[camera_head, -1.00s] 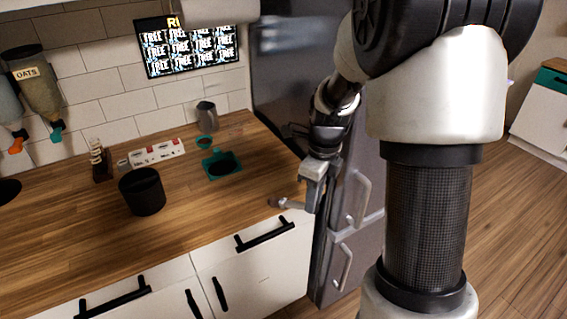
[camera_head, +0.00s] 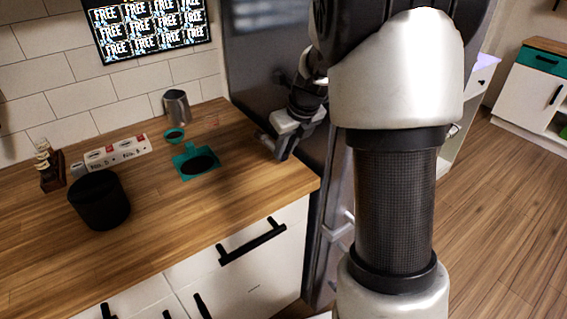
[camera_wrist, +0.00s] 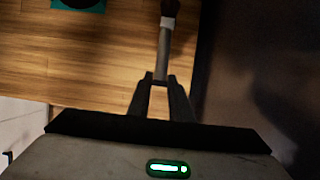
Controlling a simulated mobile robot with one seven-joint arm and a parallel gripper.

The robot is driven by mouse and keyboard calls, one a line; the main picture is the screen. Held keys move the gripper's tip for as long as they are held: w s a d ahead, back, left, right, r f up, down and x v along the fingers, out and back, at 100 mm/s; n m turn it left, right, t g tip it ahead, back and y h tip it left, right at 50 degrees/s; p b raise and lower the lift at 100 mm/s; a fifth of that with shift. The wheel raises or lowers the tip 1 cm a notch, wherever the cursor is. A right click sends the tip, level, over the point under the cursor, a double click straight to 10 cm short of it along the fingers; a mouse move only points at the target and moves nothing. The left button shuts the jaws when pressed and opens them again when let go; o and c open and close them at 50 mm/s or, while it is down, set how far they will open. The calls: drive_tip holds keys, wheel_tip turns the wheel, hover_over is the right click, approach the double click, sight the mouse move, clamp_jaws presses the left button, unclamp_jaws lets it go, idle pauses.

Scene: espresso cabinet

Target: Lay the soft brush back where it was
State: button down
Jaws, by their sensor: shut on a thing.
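My gripper (camera_wrist: 161,82) is shut on the handle of the soft brush (camera_wrist: 163,52) in the wrist view. The brush has a grey handle, a light collar and dark bristles, and it points away from my fingers. The bristle end is partly cut off by the top edge. In the head view my gripper (camera_head: 279,152) is over the right end of the wooden counter (camera_head: 235,190), beside the dark fridge. The brush is small and hard to make out there. I cannot tell whether it touches the counter.
A teal mat (camera_head: 184,175) with a dark round recess, a small teal ring (camera_head: 174,131) and a metal pitcher (camera_head: 177,107) stand left of my gripper. A black container (camera_head: 100,200), a white labelled box (camera_head: 118,153) and a wooden rack (camera_head: 51,175) stand farther left. The counter's front right is clear.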

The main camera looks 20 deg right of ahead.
sight(285, 160)
wheel_tip(285, 160, down, 4)
drive_tip(key=shift+f+b, duration=0.2)
drive_tip(key=shift+b, duration=0.35)
drive_tip(key=c, duration=1.6)
unclamp_jaws()
